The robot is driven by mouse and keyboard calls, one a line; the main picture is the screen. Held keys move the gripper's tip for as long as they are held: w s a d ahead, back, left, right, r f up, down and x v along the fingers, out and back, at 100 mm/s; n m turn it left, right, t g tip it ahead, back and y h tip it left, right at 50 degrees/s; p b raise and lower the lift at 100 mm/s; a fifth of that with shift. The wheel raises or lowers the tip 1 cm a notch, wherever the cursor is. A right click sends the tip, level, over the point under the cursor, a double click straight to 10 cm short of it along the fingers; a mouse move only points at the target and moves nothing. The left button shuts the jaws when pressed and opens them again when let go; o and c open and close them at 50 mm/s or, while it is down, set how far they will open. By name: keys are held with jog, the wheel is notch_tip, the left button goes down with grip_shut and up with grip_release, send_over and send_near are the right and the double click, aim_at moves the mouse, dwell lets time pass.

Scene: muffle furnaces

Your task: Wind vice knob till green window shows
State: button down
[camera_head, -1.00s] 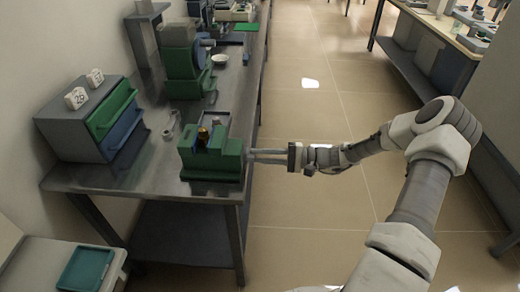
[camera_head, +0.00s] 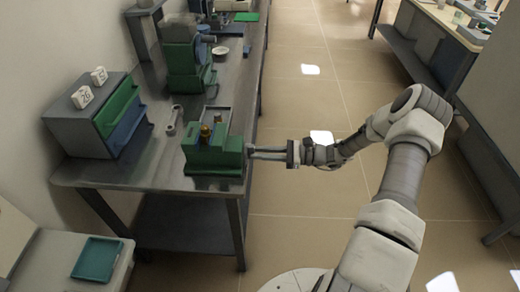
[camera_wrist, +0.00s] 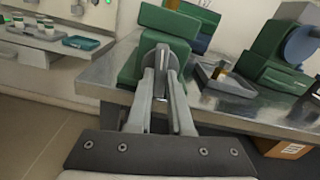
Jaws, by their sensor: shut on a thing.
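The green vice (camera_head: 213,158) stands at the near right edge of the metal bench, with small brass-coloured parts at its top. It also shows in the wrist view (camera_wrist: 170,20). My gripper (camera_head: 252,152) reaches the vice's right side from over the aisle. In the wrist view my gripper (camera_wrist: 160,78) has its two long grey fingers closed on the sides of the grey round vice knob (camera_wrist: 160,58). In the head view the fingers and the vice's side hide the knob. I cannot make out a green window apart from the green body.
A grey cabinet (camera_head: 82,128) with green and blue drawers stands on the bench (camera_head: 150,178) at left. A larger green machine (camera_head: 186,62) stands farther back. A teal tray (camera_head: 97,259) lies at the lower left. The aisle floor (camera_head: 300,110) is clear.

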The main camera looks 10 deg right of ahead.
jog(key=m+p, duration=0.2)
jog(key=m, duration=0.8)
jog(key=shift+s, duration=0.15)
jog(key=shift+m, duration=0.4)
jog(key=c, duration=0.8)
grip_release()
jog(key=v, duration=1.7)
jog(key=shift+s+d+r+b, duration=0.1)
jog(key=shift+d+b, duration=0.1)
jog(key=shift+b, duration=0.2)
jog(key=shift+a, duration=0.1)
